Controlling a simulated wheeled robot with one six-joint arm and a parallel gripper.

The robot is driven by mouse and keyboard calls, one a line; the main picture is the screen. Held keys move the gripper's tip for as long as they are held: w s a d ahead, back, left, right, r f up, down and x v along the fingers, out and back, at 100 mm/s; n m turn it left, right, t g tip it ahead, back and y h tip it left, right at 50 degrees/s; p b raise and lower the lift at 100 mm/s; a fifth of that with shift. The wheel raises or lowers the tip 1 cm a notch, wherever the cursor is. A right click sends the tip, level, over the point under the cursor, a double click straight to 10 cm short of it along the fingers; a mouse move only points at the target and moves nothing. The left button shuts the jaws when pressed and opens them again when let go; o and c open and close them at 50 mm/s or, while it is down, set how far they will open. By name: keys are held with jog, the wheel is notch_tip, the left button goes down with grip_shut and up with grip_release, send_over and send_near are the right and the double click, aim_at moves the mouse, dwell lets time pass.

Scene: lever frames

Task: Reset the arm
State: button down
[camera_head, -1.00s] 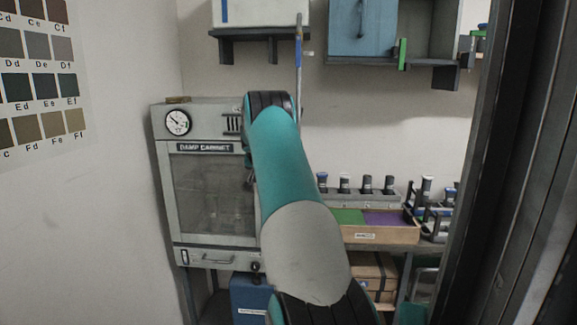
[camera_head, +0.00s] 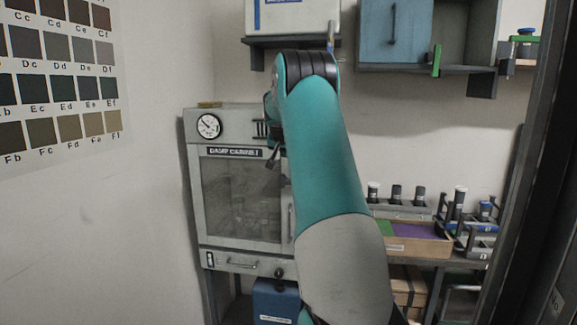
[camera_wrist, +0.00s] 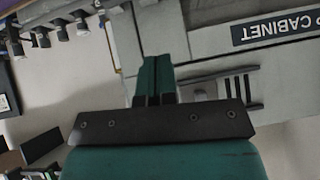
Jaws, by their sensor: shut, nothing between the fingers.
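My arm rises through the middle of the head view, in front of the right edge of the damp cabinet (camera_head: 240,200). My gripper (camera_wrist: 157,65) shows in the wrist view, its two dark green fingers together with nothing between them. The cabinet's label and slotted vent show upside down beside the fingers in the wrist view; I cannot tell the exact gap. In the head view my gripper is mostly hidden by the arm.
A wooden tray (camera_head: 425,245) and several dark-capped vials (camera_head: 396,196) stand on the bench at right. Wall shelves hold a blue cabinet (camera_head: 394,33) and a white box (camera_head: 297,15). A dark door frame (camera_head: 540,200) stands close at right. A colour chart (camera_head: 60,85) hangs on the left wall.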

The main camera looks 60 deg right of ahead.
jog(key=shift+s+a+r, duration=0.15)
jog(key=shift+a+r, duration=0.3)
dwell(0.3)
jog(key=w+a+n+t+y, duration=0.15)
jog(key=w+a, duration=0.25)
jog(key=a, duration=0.5)
jog(key=w+a+n+t+y, duration=0.1)
jog(key=w+a+n+y, duration=0.2)
jog(key=a, duration=0.5)
jog(key=a+f+n+y, duration=0.1)
jog(key=a+n+y, duration=0.35)
jog(key=a, duration=1.55)
jog(key=s+a+f+n+g+y, duration=0.1)
jog(key=s+a+n, duration=0.25)
jog(key=a, duration=0.55)
jog(key=s+a+f+n+g+y, duration=0.1)
jog(key=s+a+n, duration=0.3)
jog(key=a, duration=0.5)
jog(key=s+a+f+n+g, duration=0.1)
jog(key=s+a+n+g, duration=0.1)
jog(key=s+a, duration=0.3)
jog(key=s+a+f+n+g+y, duration=0.1)
jog(key=s+a, duration=0.5)
jog(key=s, duration=0.8)
jog(key=n+g, duration=0.1)
jog(key=n, duration=0.1)
jog(key=shift+a+f+n+y, duration=0.15)
jog(key=shift+f+n+y, duration=0.15)
jog(key=shift+f+n, duration=0.1)
